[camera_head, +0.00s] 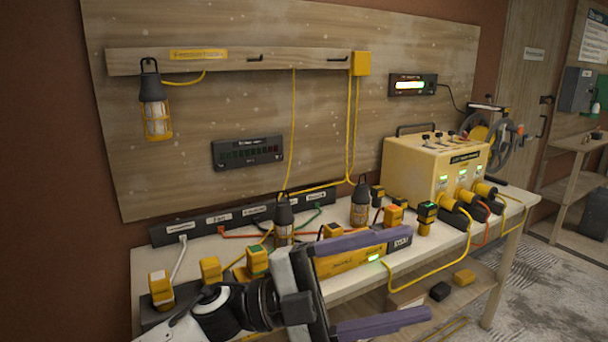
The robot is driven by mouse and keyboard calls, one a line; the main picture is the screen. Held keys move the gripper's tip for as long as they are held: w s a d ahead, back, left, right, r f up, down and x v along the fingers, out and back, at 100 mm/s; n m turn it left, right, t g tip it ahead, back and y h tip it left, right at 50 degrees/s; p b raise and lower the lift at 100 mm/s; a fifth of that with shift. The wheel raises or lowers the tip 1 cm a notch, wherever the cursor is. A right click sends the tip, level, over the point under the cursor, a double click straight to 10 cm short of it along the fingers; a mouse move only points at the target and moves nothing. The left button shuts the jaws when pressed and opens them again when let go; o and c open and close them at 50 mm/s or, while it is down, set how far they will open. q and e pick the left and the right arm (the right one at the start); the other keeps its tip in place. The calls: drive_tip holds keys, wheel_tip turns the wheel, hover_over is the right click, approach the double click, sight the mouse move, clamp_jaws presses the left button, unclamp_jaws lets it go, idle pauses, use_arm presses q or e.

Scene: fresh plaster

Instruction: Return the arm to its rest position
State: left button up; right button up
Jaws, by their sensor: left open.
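My left arm (215,312) reaches in from the bottom left, in front of the workbench. My left gripper (418,276) is open, its two purple fingers spread wide apart, one above the other in the picture. Between the fingers I see a yellow bar-shaped unit with a lit green light (350,261), on the bench's front part behind the gripper; I see no object held. The gripper and arm hide part of the bench's front edge. My right gripper is not in view.
The bench top (440,245) holds lanterns (360,205), yellow plugs and a yellow power box (430,165) with cables. A lantern (154,105) hangs from the wall rail. A lower shelf (480,275) holds small blocks. Floor at right (555,290) is clear.

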use_arm(q)
drive_tip(key=w+a+f+n+t+y, duration=0.3)
drive_tip(key=a+f+n+t+y, duration=0.4)
drive_tip(key=f+n, duration=0.5)
drive_tip(key=w+a+f+n+t+y, duration=0.2)
drive_tip(key=a+f+n+t+y, duration=0.4)
drive_tip(key=f+n+t, duration=0.5)
drive_tip(key=s+a+f+n+g+y, duration=0.3)
drive_tip(key=s+a+f, duration=0.4)
drive_tip(key=s+f, duration=0.3)
drive_tip(key=s+a+f+n+g+y, duration=0.2)
drive_tip(key=s+a+f+n+g, duration=0.2)
drive_tip(key=s+a+f, duration=0.4)
drive_tip(key=s+f+g, duration=0.1)
drive_tip(key=s+f, duration=0.2)
drive_tip(key=f, duration=0.4)
drive_tip(key=shift+f+g+y, duration=0.15)
drive_tip(key=shift+g+y, duration=0.25)
